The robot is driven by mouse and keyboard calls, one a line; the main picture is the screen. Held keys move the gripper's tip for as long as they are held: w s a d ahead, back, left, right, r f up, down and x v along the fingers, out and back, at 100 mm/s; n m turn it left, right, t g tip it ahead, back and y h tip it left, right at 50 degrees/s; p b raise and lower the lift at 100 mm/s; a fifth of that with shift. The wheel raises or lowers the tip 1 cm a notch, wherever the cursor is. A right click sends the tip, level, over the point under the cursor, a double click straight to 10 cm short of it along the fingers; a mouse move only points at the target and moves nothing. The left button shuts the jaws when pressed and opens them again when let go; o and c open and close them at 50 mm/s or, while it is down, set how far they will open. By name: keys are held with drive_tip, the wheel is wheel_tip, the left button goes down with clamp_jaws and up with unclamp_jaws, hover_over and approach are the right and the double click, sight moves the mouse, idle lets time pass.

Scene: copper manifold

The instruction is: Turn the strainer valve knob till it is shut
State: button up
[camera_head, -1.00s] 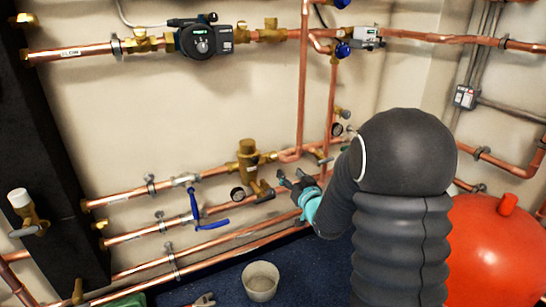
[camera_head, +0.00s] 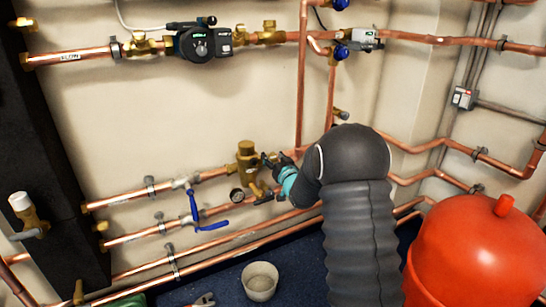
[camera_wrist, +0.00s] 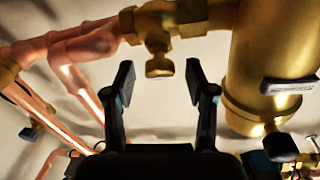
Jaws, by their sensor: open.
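My gripper (camera_head: 272,160) is open and empty, just right of the upright brass body (camera_head: 248,158) on the pipe in the head view. In the wrist view its two dark fingers (camera_wrist: 160,84) stand apart. A small brass knob (camera_wrist: 159,66), which looks like the strainer valve knob, hangs from a brass fitting (camera_wrist: 172,20) and appears between the fingertips. I see no contact with it. The large brass cylinder (camera_wrist: 272,60) is to its right in the wrist view. In the head view the knob is too small or hidden to make out.
A bucket (camera_head: 260,281) stands on the floor. A red tank (camera_head: 478,255) is at the right.

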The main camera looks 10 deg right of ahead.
drive_tip(key=shift+w+a, duration=0.1)
drive_tip(key=shift+w, duration=0.35)
clamp_jaws()
